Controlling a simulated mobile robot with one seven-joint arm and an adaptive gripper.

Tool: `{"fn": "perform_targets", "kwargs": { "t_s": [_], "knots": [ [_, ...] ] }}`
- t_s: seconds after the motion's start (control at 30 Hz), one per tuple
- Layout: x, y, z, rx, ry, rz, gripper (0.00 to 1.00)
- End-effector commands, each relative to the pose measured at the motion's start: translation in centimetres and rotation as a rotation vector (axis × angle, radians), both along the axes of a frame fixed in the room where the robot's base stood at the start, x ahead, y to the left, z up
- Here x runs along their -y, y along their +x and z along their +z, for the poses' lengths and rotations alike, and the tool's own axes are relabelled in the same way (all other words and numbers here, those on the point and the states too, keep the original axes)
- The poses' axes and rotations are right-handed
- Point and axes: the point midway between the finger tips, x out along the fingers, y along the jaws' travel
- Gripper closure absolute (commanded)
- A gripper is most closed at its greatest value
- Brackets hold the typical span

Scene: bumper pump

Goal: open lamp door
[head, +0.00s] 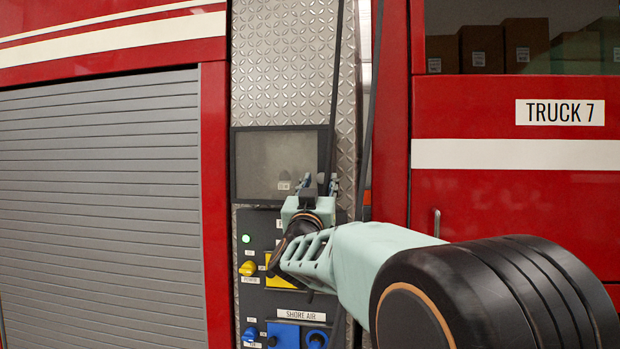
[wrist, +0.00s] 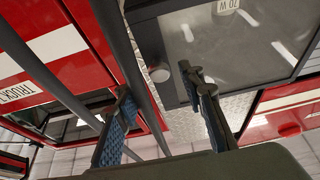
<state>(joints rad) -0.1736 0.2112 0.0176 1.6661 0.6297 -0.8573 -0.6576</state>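The lamp door looks to be the dark-framed glass panel (head: 258,152) on the diamond-plate column, and it appears closed in the head view. In the wrist view its glass (wrist: 235,50) fills the upper right, with a "70 W" label. A small round grey knob (wrist: 160,73) sits on its frame, between my fingers in that picture. My gripper (head: 316,183) is in front of the panel's lower right part. In the wrist view my gripper (wrist: 160,85) is open, with its fingers apart and nothing held. I cannot tell whether a finger touches the frame.
Dark hoses (head: 372,110) hang right of the panel; one passes close by my left finger in the wrist view. Below is a control panel (head: 257,222) with yellow and blue fittings. A grey roller shutter (head: 100,190) is left, a red truck door (head: 505,195) right.

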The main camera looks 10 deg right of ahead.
Motion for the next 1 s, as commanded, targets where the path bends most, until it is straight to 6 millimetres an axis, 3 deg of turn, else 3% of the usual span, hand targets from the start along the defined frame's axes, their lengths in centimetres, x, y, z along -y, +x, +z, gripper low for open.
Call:
{"fn": "perform_targets", "kwargs": {
  "t_s": [0.4,0.73,1.0],
  "knots": [
    [0.26,0.7,0.26,-0.001,0.0,0.0,0.65],
    [0.25,0.69,0.25,-0.001,0.0,0.0,1.0],
    [0.24,0.68,0.24,-0.001,0.0,0.0,1.0]
  ]
}}
